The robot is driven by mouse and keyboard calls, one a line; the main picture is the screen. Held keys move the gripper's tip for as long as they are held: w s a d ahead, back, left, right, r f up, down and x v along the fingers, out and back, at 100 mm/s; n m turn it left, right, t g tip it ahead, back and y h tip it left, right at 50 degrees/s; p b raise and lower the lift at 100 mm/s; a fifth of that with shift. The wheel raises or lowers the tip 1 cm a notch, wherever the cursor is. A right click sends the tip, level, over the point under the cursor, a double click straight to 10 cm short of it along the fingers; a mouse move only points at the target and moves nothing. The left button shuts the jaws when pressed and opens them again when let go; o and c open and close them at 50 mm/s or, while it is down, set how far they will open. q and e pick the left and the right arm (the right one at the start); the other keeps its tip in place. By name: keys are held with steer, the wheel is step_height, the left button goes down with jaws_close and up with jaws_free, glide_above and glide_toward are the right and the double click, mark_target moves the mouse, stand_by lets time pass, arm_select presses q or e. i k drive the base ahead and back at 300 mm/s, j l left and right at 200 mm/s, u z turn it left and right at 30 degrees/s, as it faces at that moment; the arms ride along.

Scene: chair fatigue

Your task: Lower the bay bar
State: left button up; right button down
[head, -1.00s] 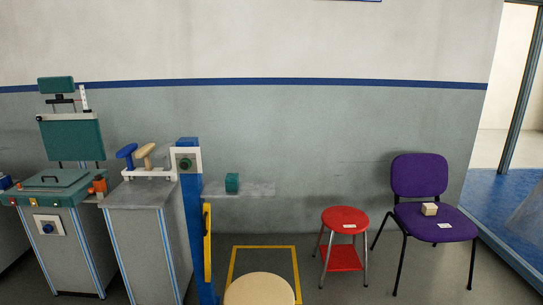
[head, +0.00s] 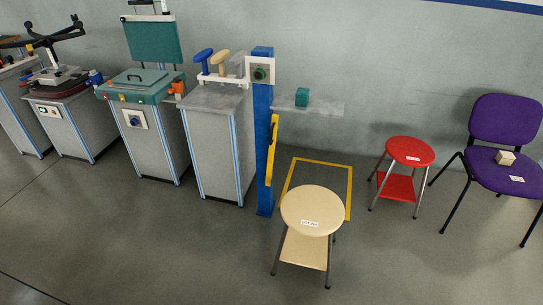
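The bay bar appears to be the yellow bar (head: 272,150) standing upright along the blue post (head: 263,130), beside the yellow floor outline. A white-framed box with a round green button (head: 260,73) sits near the top of the post. The yellow floor outline (head: 349,190) marks a bay behind the cream stool (head: 312,200), which stands across its front edge. The stool carries a small white label. Neither of my grippers shows in the head view.
A grey cabinet (head: 215,150) stands left of the post, with teal and dark machines on cabinets further left. A grey shelf (head: 330,108) holds a teal block (head: 302,96). A red stool (head: 410,150) and a purple chair (head: 505,130) stand at right. The floor in front is clear.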

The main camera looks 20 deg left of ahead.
mark_target(275, 118)
steer(key=i+j, duration=1.6)
steer(key=i, duration=0.05)
